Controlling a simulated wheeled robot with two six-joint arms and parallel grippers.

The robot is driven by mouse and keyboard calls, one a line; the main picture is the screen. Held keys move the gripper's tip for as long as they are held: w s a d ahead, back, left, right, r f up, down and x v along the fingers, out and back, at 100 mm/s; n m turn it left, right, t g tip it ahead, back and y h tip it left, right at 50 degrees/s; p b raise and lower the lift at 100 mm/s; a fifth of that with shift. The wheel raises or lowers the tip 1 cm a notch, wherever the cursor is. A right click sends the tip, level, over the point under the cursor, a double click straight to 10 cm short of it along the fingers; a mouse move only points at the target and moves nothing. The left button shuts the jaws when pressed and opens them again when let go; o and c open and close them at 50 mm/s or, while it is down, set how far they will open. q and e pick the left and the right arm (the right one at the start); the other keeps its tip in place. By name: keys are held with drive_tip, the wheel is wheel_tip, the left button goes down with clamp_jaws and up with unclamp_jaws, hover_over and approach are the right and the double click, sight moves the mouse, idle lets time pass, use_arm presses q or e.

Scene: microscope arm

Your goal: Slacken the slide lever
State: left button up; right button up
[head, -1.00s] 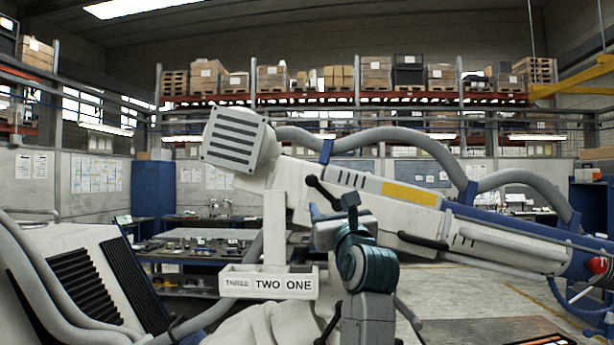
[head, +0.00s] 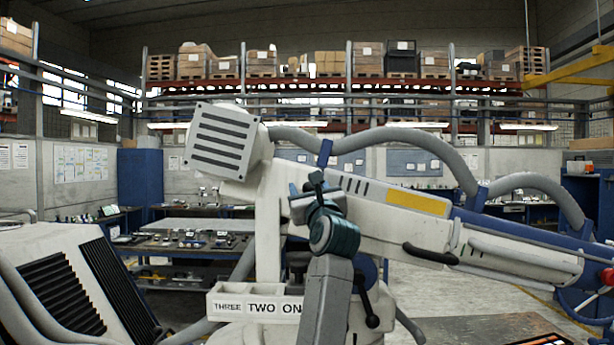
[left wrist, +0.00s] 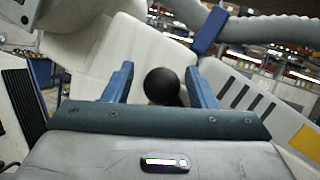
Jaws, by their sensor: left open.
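The white microscope arm (head: 365,205) slants across the head view, with a blue far section and a yellow label. In the left wrist view, a black ball-ended lever (left wrist: 162,86) stands between the two blue fingers of my open left gripper (left wrist: 161,78); I cannot tell whether they touch it. In the head view my left gripper (head: 308,188) is up at the arm's side and largely covers this lever. A second black ball-ended lever (head: 372,320) hangs lower, right of my left forearm. No label marks which is the slide lever. My right gripper is not seen.
A white holder (head: 228,307) labelled THREE, TWO, ON is partly covered by my left forearm. A black handle (head: 430,255) sticks out below the microscope arm. A grey hose (head: 400,138) loops above it. A workbench (head: 195,243) stands behind.

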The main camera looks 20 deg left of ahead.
use_arm(q)
drive_tip(key=shift+w+a+r, duration=0.2)
drive_tip(key=shift+w, duration=0.25)
drive_tip(key=shift+r, duration=0.1)
drive_tip(key=c, duration=1)
clamp_jaws()
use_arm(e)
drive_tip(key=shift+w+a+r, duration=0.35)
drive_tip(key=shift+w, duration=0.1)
